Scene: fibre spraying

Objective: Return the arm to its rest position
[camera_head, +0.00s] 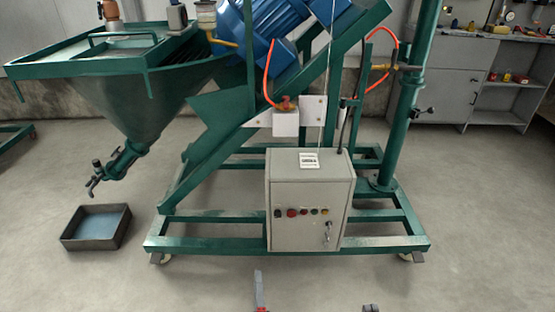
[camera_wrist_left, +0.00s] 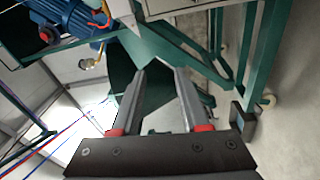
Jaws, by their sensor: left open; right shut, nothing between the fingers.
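My left gripper (camera_head: 260,290) shows at the bottom edge of the head view as a grey finger with a red base, in front of the machine and apart from it. In the left wrist view its two grey fingers (camera_wrist_left: 161,75) are spread, with nothing between them. My right gripper (camera_head: 371,308) barely shows as a dark tip at the bottom edge of the head view, right of the left one. It is shut and empty. Most of both arms is out of view.
The green machine frame (camera_head: 200,247) stands ahead, with a grey control box (camera_head: 310,215), blue motor (camera_head: 262,40) and green hopper (camera_head: 140,105). A dark tray (camera_head: 97,228) lies on the floor at left. A grey cabinet (camera_head: 445,90) stands behind. The near floor is clear.

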